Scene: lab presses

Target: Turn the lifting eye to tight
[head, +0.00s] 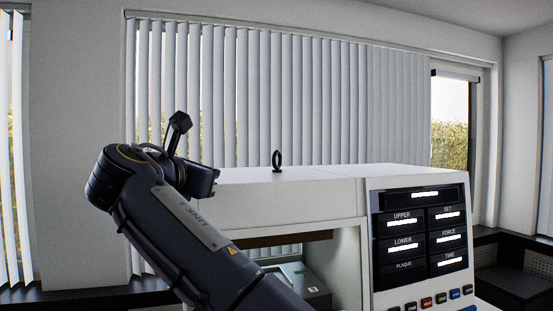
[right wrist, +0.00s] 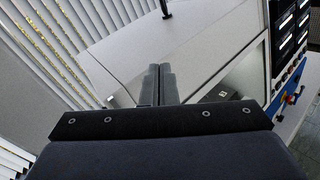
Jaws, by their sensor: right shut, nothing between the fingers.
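The lifting eye (head: 277,160) is a small black ring standing upright on top of the white press (head: 300,185). Its lower part also shows at the top edge of the right wrist view (right wrist: 166,9). My right gripper (head: 210,180) is at the left end of the press top, left of the eye and apart from it. In the right wrist view its two dark fingers (right wrist: 159,72) are shut together with nothing between them, pointing over the press top toward the eye. My left gripper is in neither view.
A control panel (head: 420,235) with displays and coloured buttons is on the press front at right. Below the top is an open bay with a grey block (head: 300,285). Vertical blinds (head: 300,95) hang behind. The press top around the eye is clear.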

